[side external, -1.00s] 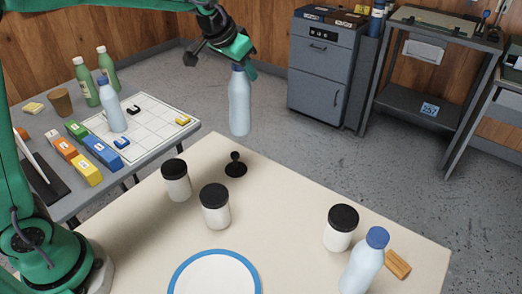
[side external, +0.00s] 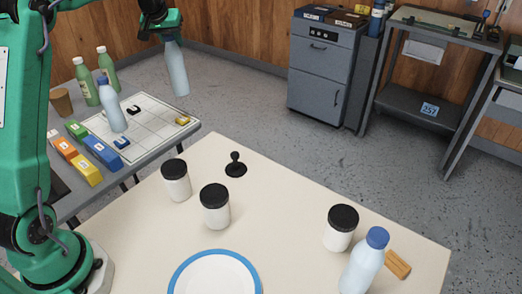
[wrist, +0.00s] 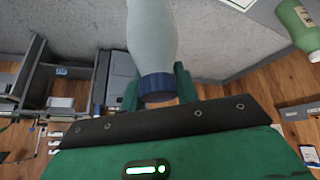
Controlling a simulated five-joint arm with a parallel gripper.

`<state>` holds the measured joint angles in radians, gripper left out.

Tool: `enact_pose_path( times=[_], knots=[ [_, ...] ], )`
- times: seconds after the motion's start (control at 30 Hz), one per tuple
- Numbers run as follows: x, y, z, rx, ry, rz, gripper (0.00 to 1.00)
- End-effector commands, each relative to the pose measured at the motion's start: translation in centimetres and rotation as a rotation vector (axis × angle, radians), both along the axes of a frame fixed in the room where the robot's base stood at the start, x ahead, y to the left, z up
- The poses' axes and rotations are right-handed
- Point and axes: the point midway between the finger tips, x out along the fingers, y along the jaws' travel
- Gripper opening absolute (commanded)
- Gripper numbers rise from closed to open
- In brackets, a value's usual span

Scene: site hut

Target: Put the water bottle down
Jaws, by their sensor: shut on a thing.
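My gripper (side external: 166,36) is shut on a pale blue water bottle (side external: 177,70) near its top. The bottle hangs tilted a little in the air, above and behind the grey side table (side external: 186,142) in the side view. In the wrist view the bottle (wrist: 152,35) lies between the green fingers (wrist: 155,88), its dark blue cap close to my gripper. Another (side external: 362,264) stands at the front right of the cream table (side external: 290,220).
Two green bottles (side external: 84,82) and a brown cup (side external: 61,101) stand on the side table, with several coloured boxes (side external: 101,150) in front. The cream table holds white jars (side external: 215,208), a black stand (side external: 235,166), a blue-rimmed plate (side external: 257,275) and a wooden block (side external: 397,265).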

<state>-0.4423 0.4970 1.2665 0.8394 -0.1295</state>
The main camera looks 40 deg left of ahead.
Motion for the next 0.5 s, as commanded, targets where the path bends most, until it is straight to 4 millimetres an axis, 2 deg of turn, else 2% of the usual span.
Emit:
enact_pose_path(
  times=[0.03,0.17,0.5],
  knots=[
    [-0.1,0.9,0.1,-0.001,-0.004,0.017,0.0],
    [-0.4,2.0,0.0,-0.004,-0.005,0.041,0.0],
    [-0.5,2.8,-0.3,-0.003,-0.005,0.05,0.0]
  ],
)
